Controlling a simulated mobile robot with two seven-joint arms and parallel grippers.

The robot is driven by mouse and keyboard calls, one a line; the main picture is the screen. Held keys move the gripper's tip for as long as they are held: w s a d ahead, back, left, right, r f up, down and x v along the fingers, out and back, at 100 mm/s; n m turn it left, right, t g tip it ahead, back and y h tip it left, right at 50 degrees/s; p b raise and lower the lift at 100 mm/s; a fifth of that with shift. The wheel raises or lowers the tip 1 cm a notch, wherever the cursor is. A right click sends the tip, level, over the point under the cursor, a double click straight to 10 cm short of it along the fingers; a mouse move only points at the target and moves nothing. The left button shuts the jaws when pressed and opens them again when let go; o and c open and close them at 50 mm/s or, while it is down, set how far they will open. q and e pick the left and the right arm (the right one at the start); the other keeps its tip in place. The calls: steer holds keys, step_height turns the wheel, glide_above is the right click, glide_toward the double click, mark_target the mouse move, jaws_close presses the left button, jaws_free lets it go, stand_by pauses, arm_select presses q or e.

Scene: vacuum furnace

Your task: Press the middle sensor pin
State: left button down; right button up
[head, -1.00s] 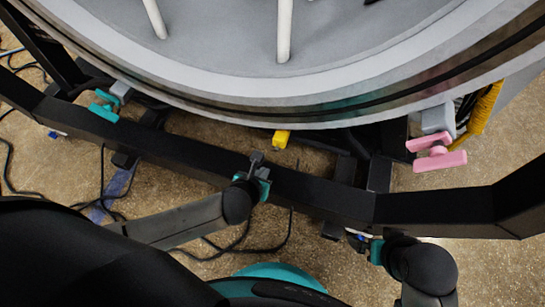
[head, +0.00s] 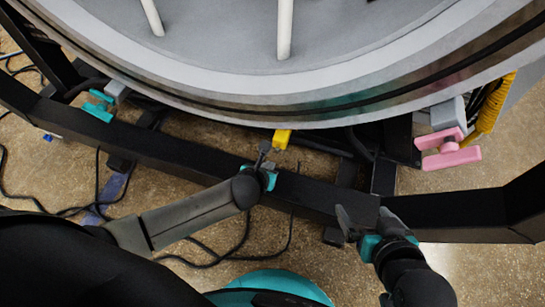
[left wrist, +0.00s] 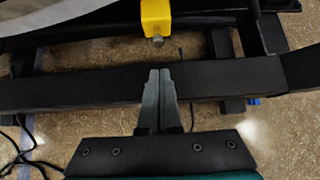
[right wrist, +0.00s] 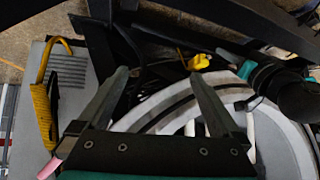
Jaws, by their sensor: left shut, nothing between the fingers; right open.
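The middle sensor is a yellow block (head: 282,138) under the front rim of the round furnace. In the left wrist view the yellow block (left wrist: 156,16) has a small metal pin (left wrist: 157,41) on the side facing my left gripper. My left gripper (head: 264,150) is shut and empty, just left of and slightly below the block in the head view. In the left wrist view its closed fingertips (left wrist: 160,72) point at the pin with a visible gap. My right gripper (head: 364,214) is open and empty by the black frame; the yellow block also shows in the right wrist view (right wrist: 199,62).
A black frame bar (head: 170,152) runs across in front of the furnace rim (head: 200,103). A teal handle (head: 100,106) is at the left and a pink handle (head: 448,155) at the right. A yellow coiled cable (head: 490,103) hangs behind the pink handle. Cables lie on the floor.

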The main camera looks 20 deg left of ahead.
mark_target(277, 150)
arm_select(q)
steer(key=shift+w+d+b, duration=0.1)
steer(key=shift+w+b, duration=0.75)
steer(key=shift+w, duration=0.8)
arm_select(e)
steer(key=shift+w+a+r+t+y, duration=0.15)
steer(key=shift+w+a+t+y, duration=0.15)
steer(key=shift+a+t, duration=0.3)
steer(key=shift+w+a+r+t+y, duration=0.2)
steer(key=shift+a+t+y, duration=0.15)
steer(key=shift+a+t, duration=0.25)
steer(key=shift+w+a+r+t+y, duration=0.2)
steer(key=shift+a+t+y, duration=0.15)
steer(key=shift+a+t, duration=0.2)
